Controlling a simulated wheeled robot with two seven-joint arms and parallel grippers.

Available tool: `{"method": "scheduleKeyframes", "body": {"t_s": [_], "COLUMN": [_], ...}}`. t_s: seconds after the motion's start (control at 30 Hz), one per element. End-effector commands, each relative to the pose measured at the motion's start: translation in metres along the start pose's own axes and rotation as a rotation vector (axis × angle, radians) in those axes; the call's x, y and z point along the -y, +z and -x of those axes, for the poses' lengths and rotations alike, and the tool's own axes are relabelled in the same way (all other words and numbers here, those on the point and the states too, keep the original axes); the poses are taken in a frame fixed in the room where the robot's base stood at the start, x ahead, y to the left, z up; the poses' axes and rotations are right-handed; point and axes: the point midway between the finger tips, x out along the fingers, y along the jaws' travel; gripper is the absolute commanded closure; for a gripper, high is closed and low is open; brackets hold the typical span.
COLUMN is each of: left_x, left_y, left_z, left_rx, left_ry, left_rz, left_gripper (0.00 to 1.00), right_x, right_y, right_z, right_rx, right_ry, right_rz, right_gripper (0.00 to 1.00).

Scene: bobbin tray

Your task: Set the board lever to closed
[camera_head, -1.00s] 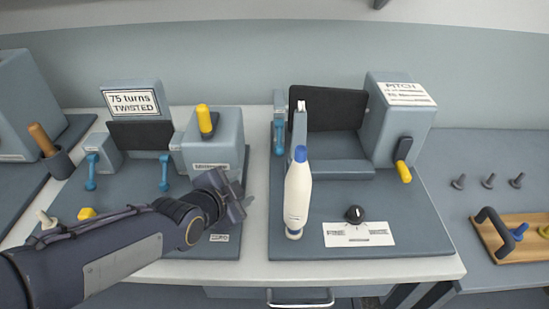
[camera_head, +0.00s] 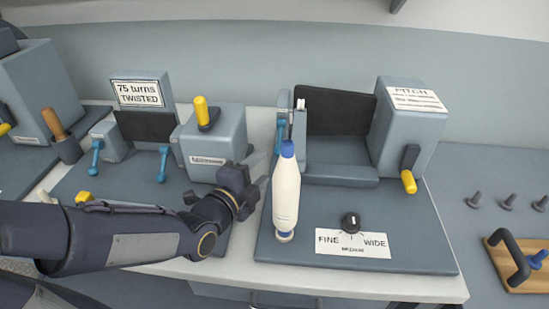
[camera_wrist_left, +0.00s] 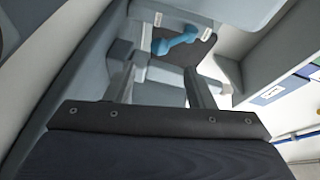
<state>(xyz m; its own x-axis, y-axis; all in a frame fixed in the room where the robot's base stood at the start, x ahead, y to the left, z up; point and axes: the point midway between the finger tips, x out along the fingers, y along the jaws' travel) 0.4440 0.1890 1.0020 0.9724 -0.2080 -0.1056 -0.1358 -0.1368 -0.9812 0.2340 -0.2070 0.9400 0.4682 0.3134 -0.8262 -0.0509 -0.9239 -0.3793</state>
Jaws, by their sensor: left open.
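A light-blue lever (camera_head: 281,131) hangs on the left post of the right-hand machine, beside its dark board (camera_head: 336,111). Two more blue levers, a left one (camera_head: 96,156) and a right one (camera_head: 163,164), hang on the left machine below its dark board. No label tells which is the board lever. My left gripper (camera_head: 257,163) is open and empty between the two machines, left of the white bottle-shaped piece. In the left wrist view a blue lever (camera_wrist_left: 175,43) shows ahead, near the open fingers (camera_wrist_left: 163,88); I cannot tell contact. My right gripper is out of view.
The white bottle-shaped piece (camera_head: 285,198) with a blue top stands close right of my gripper. A black knob (camera_head: 351,221) and yellow-handled levers (camera_head: 206,113) (camera_head: 408,181) are nearby. A wooden board with a black handle (camera_head: 510,260) lies far right.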

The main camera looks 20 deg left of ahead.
Motion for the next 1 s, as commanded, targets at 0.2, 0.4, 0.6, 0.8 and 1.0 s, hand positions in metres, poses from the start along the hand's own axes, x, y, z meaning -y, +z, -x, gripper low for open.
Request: {"method": "scheduleKeyframes", "body": {"t_s": [0.2, 0.4, 0.6, 0.8, 1.0], "left_x": [-0.002, -0.001, -0.001, 0.000, 0.000], "left_y": [0.000, -0.001, -0.001, 0.000, 0.000], "left_z": [-0.031, -0.059, -0.072, -0.074, -0.074], "left_rx": [-0.004, -0.003, -0.001, 0.001, 0.001], "left_ry": [0.000, 0.002, 0.002, 0.002, 0.003], "left_rz": [0.008, 0.009, 0.004, 0.003, 0.003], "left_gripper": [0.51, 0.51, 0.51, 0.51, 0.66], "right_x": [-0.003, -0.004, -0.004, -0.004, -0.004], "right_y": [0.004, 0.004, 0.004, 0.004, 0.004], "right_z": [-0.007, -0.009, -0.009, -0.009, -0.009], "right_rx": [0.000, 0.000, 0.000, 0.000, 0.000], "right_ry": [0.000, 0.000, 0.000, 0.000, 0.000], "right_rz": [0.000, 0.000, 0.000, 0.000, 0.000], "right_gripper": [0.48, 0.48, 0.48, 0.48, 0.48]}}
